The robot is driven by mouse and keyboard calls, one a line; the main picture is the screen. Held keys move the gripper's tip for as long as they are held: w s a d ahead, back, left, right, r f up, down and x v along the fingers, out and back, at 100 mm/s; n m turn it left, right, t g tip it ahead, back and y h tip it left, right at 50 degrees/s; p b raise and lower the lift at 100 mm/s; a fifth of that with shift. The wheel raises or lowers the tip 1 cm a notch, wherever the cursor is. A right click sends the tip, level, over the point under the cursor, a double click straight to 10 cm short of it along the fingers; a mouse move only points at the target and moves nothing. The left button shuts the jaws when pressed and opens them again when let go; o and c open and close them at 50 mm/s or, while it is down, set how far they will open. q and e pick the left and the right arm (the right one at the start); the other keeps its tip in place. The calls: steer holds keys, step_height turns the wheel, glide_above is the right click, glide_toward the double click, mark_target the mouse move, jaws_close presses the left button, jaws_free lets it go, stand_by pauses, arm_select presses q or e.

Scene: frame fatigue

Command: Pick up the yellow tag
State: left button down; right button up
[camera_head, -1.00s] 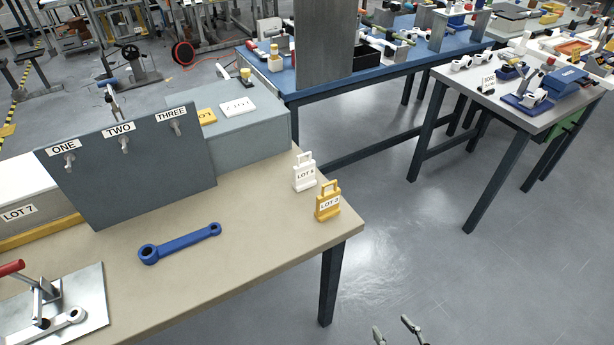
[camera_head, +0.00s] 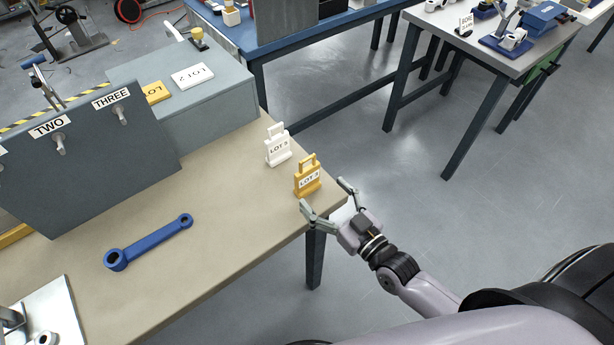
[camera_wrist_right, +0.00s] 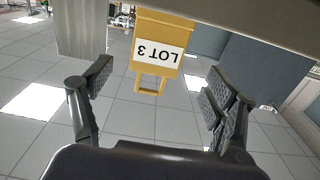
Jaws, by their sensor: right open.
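The yellow tag (camera_head: 308,178), marked LOT 3, stands upright on the tan table (camera_head: 215,230) near its right corner. In the right wrist view the yellow tag (camera_wrist_right: 160,45) shows upside down, ahead of the open fingers and in line with the gap between them. My right gripper (camera_head: 326,200) is open and empty at the table's corner, just in front of the tag. In the right wrist view its fingers (camera_wrist_right: 158,95) are spread wide, with no visible contact with the tag. My left gripper is out of view.
A white tag (camera_head: 278,146) marked LOT 5 stands close behind the yellow one. A blue wrench (camera_head: 148,243) lies on the table. A grey box (camera_head: 195,100) carries a flat yellow and a flat white tag. A grey panel with hooks (camera_head: 90,150) stands at left.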

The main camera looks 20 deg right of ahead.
mark_target(309, 178)
steer(key=p+x, duration=0.1)
steer(key=x, duration=0.6)
steer(key=shift+w+d, duration=0.15)
steer(key=c, duration=1.3)
